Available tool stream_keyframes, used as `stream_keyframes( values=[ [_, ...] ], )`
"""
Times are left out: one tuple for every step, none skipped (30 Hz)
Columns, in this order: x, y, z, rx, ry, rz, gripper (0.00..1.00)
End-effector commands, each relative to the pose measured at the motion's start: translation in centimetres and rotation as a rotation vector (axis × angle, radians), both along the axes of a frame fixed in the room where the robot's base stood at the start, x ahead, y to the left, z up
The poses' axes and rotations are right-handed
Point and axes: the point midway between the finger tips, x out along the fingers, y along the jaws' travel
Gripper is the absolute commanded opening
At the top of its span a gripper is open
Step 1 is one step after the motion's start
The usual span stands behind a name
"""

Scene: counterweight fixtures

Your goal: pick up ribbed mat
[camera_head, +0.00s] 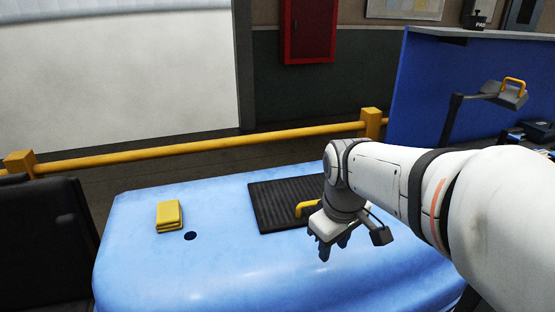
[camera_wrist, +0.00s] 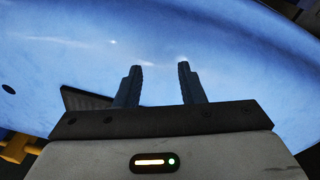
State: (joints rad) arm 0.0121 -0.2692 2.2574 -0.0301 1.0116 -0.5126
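The ribbed mat (camera_head: 275,207) is a dark, flat, ridged sheet lying on the blue table (camera_head: 200,262). A yellow handle (camera_head: 305,208) shows at its right part, and my arm hides some of its right side. In the wrist view, a dark ridged corner, likely of the mat (camera_wrist: 85,100), shows left of the fingers. My gripper (camera_head: 335,248) is over the table, in front and to the right of the mat. In the wrist view, the two fingers of my gripper (camera_wrist: 158,72) stand apart with only blue surface between them.
A yellow block (camera_head: 169,215) lies on the table left of the mat, near a small dark hole. A yellow rail (camera_head: 200,150) runs behind the table. A black chair-like shape (camera_head: 40,240) stands at the left. The table's front middle is clear.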

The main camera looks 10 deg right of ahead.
Motion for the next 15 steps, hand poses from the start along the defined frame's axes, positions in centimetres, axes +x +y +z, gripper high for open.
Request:
stream_keyframes(
  values=[
    [1.5, 0.1, 0.5, -0.018, 0.013, 0.091, 0.36],
    [2.3, 0.1, 0.8, -0.030, 0.021, 0.153, 0.36],
    [3.4, 0.2, 1.2, -0.046, 0.033, 0.241, 0.36],
    [4.4, 0.2, 1.6, -0.059, 0.044, 0.311, 0.36],
    [5.3, 0.2, 1.9, -0.072, 0.055, 0.382, 0.36],
    [6.6, 0.3, 2.3, -0.088, 0.070, 0.482, 0.36],
    [7.6, 0.4, 2.6, -0.100, 0.080, 0.556, 0.36],
    [8.6, 0.4, 2.9, -0.111, 0.094, 0.631, 0.36],
    [9.8, 0.5, 3.2, -0.125, 0.109, 0.730, 0.36],
    [10.7, 0.5, 3.4, -0.135, 0.121, 0.800, 0.36],
    [11.5, 0.6, 3.5, -0.143, 0.132, 0.866, 0.36],
    [12.5, 0.7, 3.8, -0.152, 0.144, 0.945, 0.36],
    [13.1, 0.7, 3.8, -0.158, 0.154, 0.999, 0.36],
    [13.6, 0.8, 4.0, -0.163, 0.161, 1.045, 0.36],
    [14.3, 0.8, 4.1, -0.169, 0.170, 1.100, 0.36]
  ],
)
